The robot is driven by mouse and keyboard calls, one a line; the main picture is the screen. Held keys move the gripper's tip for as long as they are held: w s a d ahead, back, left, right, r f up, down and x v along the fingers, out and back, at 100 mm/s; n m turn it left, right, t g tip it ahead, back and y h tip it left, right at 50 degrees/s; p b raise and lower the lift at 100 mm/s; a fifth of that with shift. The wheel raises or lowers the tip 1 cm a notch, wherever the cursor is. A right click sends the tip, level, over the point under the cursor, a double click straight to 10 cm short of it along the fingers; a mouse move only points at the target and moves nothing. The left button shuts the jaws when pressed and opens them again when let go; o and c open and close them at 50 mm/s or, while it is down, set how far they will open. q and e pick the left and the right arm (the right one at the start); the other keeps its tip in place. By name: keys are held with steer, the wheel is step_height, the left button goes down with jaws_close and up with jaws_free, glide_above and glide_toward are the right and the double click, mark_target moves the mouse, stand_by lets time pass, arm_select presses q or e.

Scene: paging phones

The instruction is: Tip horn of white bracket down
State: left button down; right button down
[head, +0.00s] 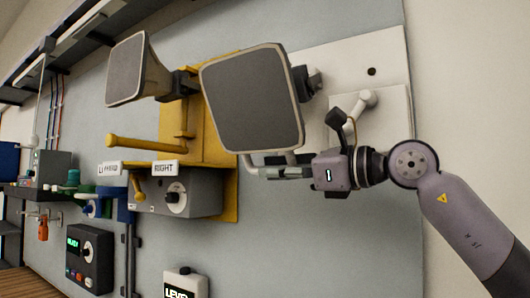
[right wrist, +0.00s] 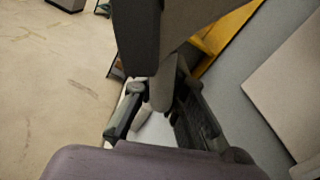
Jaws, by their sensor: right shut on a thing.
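The horn of the white bracket (head: 250,98) is a large, dark-faced square horn with a pale rim. It faces out from the wall in front of the white bracket (head: 388,62). My right gripper (head: 268,170) is just under the horn's lower edge, shut on a pale handle (head: 291,159) there. In the right wrist view the handle (right wrist: 160,93) stands between the two fingers, below the horn's dark body (right wrist: 138,35). The grip's far side is partly hidden. My left gripper is not in view.
A second horn (head: 126,70) sits on the yellow bracket (head: 212,125) to the left, with a yellow bar (head: 150,145) sticking out. Below are a grey box (head: 204,195) with a RIGHT label, a dark box with a green display (head: 90,255), and a LEVEL box (head: 186,284).

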steer(key=shift+w+d+f, duration=0.25)
steer(key=shift+w+d, duration=0.1)
steer(key=shift+w, duration=0.15)
steer(key=shift+w+d+f, duration=0.25)
steer(key=shift+w+d, duration=0.1)
steer(key=shift+w, duration=0.1)
steer(key=c, duration=1.8)
jaws_free()
steer(key=shift+o, duration=1)
steer(key=shift+w+d+f, duration=0.1)
steer(key=shift+w+d, duration=0.05)
steer(key=shift+w, duration=0.05)
steer(key=shift+s, duration=0.15)
steer(key=v, duration=1.2)
